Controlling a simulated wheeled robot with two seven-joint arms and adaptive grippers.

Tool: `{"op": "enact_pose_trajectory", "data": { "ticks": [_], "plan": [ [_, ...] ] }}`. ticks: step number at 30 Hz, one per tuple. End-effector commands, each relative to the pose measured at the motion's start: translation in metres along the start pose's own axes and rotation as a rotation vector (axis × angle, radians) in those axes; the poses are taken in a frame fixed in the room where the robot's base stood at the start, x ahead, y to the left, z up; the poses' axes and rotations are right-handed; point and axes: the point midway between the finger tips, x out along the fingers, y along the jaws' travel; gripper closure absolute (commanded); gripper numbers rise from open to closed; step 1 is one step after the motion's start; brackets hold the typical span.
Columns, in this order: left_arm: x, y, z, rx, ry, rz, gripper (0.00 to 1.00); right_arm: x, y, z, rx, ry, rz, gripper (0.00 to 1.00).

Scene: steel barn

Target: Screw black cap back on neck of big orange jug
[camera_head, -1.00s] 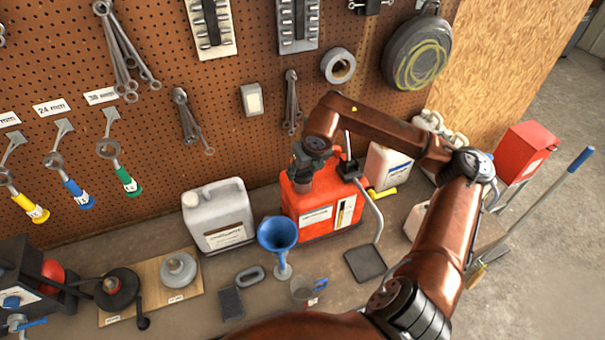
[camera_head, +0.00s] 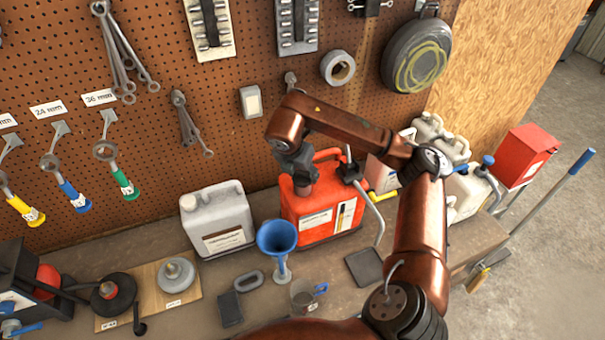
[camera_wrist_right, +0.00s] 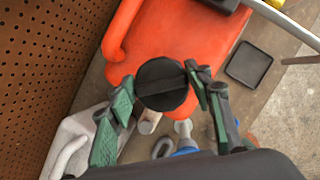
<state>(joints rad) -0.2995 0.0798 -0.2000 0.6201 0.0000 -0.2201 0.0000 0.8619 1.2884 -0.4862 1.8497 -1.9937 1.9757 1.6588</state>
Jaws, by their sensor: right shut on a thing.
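The orange jug (camera_head: 318,215) stands upright on the bench below the pegboard, with a white label on its front. It also fills the upper middle of the right wrist view (camera_wrist_right: 180,40). My right gripper (camera_head: 302,187) points down over the left part of the jug's top. In the wrist view its green-padded fingers are shut on the round black cap (camera_wrist_right: 161,84), which has a raised bar across it. The cap hides the neck beneath, so I cannot tell whether it sits on the neck or just above it. My left gripper is not in view.
A grey-white jug (camera_head: 218,222) stands left of the orange jug. A blue funnel (camera_head: 278,240) and a measuring cup (camera_head: 303,297) stand in front. A black spout with a grey tube is at the orange jug's right. Pale canisters (camera_head: 440,140) stand further right.

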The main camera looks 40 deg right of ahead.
Motion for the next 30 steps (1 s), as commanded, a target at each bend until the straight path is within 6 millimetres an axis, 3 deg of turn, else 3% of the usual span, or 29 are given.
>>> {"op": "enact_pose_trajectory", "data": {
  "ticks": [3,4,13,19,30],
  "plan": [
    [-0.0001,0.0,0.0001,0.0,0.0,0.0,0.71,-0.0007,0.0005,0.0004,0.0,-0.001,0.003,0.76],
    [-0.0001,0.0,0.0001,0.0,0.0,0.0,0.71,-0.0007,0.0005,0.0004,-0.001,-0.001,0.003,0.53],
    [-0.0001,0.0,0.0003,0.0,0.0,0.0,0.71,-0.0003,0.0003,0.0002,-0.003,0.0,0.003,0.33],
    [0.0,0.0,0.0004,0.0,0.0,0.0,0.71,-0.0001,0.0002,0.0,-0.003,0.0,0.002,0.34],
    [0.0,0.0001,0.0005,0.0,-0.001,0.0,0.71,0.0,0.0002,0.0,-0.003,0.0,0.002,0.6]
  ]
}}
